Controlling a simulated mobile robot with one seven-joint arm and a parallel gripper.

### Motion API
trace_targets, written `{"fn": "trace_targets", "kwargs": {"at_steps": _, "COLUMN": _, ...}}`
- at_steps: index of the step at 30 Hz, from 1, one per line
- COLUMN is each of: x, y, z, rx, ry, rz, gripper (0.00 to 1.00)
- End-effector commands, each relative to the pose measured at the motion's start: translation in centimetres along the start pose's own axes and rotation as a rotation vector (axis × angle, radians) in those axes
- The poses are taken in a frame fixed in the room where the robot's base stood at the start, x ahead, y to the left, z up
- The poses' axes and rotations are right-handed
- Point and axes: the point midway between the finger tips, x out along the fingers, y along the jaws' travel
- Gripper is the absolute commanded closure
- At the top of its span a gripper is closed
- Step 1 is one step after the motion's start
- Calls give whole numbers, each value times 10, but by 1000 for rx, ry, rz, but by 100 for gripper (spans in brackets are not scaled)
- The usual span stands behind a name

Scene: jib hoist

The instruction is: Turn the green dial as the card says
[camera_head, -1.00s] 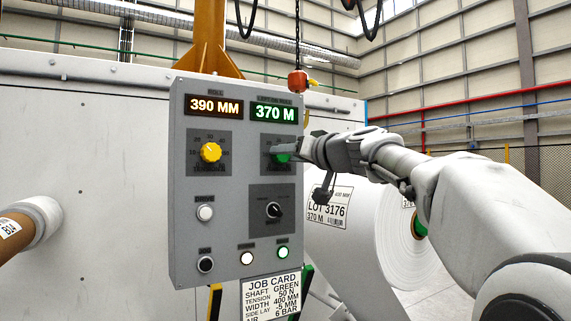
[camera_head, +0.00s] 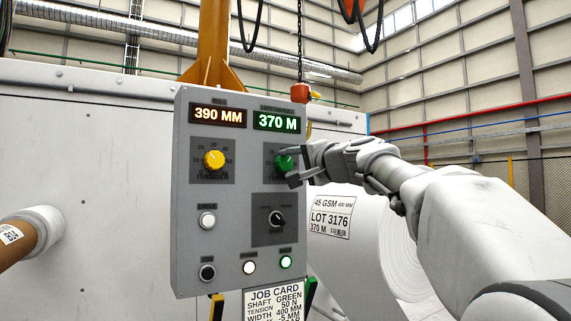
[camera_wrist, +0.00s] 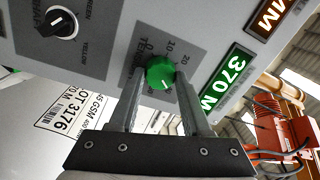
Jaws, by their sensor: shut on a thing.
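The green dial (camera_head: 284,162) is on the right of the grey control panel, under the green 370 M display. In the wrist view the green dial (camera_wrist: 160,73) sits between the fingertips, with a white pointer mark and scale numbers beside it. My gripper (camera_wrist: 161,84) is shut on the dial; in the head view my gripper (camera_head: 288,166) covers part of it and its scale. The job card (camera_head: 274,303) hangs below the panel and reads shaft green, tension 50 N, width 400 mm; its lower lines are cut off.
A yellow dial (camera_head: 214,160) is at the left of the panel (camera_head: 230,235). A black selector switch (camera_head: 277,218) sits below the green dial. Several buttons line the lower panel. A large white roll (camera_head: 365,245) stands behind, to the right.

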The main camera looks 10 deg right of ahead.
Motion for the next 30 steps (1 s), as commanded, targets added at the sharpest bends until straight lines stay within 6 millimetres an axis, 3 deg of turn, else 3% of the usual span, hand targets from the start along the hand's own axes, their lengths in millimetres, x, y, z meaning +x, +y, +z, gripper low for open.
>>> {"fn": "trace_targets", "kwargs": {"at_steps": 18, "x": 0, "y": -3, "z": 0, "rx": 574, "ry": 33, "rz": 5, "gripper": 100}}
{"fn": "trace_targets", "kwargs": {"at_steps": 30, "x": 0, "y": -1, "z": 1, "rx": 822, "ry": 48, "rz": 9, "gripper": 100}}
